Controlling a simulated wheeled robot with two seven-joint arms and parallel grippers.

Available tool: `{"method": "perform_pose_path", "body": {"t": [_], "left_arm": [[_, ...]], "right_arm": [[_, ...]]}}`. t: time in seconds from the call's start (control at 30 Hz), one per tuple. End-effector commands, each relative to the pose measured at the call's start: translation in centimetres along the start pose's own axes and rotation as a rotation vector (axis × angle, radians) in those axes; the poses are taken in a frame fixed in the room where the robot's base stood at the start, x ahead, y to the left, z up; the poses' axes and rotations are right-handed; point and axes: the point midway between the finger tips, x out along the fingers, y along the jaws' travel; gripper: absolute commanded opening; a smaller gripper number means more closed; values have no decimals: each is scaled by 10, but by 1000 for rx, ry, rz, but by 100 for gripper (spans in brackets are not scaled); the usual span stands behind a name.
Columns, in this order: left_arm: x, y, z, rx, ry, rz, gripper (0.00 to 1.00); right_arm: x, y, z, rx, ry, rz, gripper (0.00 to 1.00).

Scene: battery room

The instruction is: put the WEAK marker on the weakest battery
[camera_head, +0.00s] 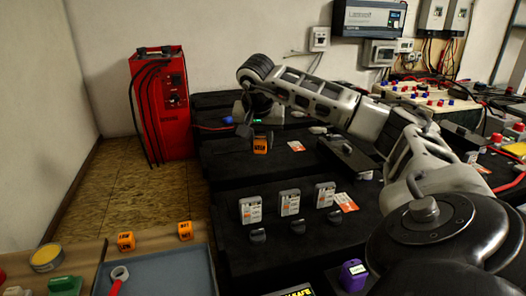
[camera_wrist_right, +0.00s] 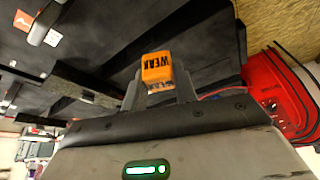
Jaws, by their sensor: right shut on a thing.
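My right gripper (camera_head: 258,136) is shut on the orange WEAK marker (camera_head: 261,146), a small cube, and holds it over the dark battery rows towards the back. In the right wrist view the WEAK marker (camera_wrist_right: 157,68) sits between the fingertips (camera_wrist_right: 158,82), its black lettering legible. The black batteries (camera_head: 270,170) stand in rows. Three grey units with white-and-orange labels, left (camera_head: 250,210), middle (camera_head: 290,203) and right (camera_head: 324,195), stand on the near row. I cannot read their labels. Whether the marker touches a battery is unclear. My left gripper is not visible.
A red cabinet (camera_head: 160,100) with black cables stands at the back left. Wooden floor (camera_head: 100,205) is clear there.

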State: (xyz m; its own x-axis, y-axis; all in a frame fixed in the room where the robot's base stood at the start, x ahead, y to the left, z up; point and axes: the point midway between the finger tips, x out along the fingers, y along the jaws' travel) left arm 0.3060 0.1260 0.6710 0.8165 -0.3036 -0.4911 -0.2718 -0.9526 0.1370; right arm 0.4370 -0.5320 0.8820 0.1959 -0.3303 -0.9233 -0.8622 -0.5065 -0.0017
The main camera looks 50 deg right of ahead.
Motion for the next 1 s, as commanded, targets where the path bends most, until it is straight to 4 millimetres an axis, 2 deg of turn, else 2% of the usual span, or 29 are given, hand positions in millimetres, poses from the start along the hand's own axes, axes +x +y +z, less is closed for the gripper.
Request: {"method": "perform_pose_path", "body": {"t": [0.1, 0.3, 0.4, 0.53, 0.87, 1.0], "left_arm": [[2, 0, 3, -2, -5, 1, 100], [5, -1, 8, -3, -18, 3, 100], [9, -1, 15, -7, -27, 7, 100], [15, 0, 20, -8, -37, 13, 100], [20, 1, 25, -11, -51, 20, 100], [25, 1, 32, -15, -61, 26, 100]], "right_arm": [[25, -6, -20, 4, -4, 1, 7], [59, -14, -53, 2, -4, -1, 7], [88, -16, -59, 0, -4, 2, 7], [112, -18, -67, -1, -3, 1, 7], [134, -20, -74, -1, -1, 2, 7], [155, -20, -64, -3, -3, 2, 7]]}}
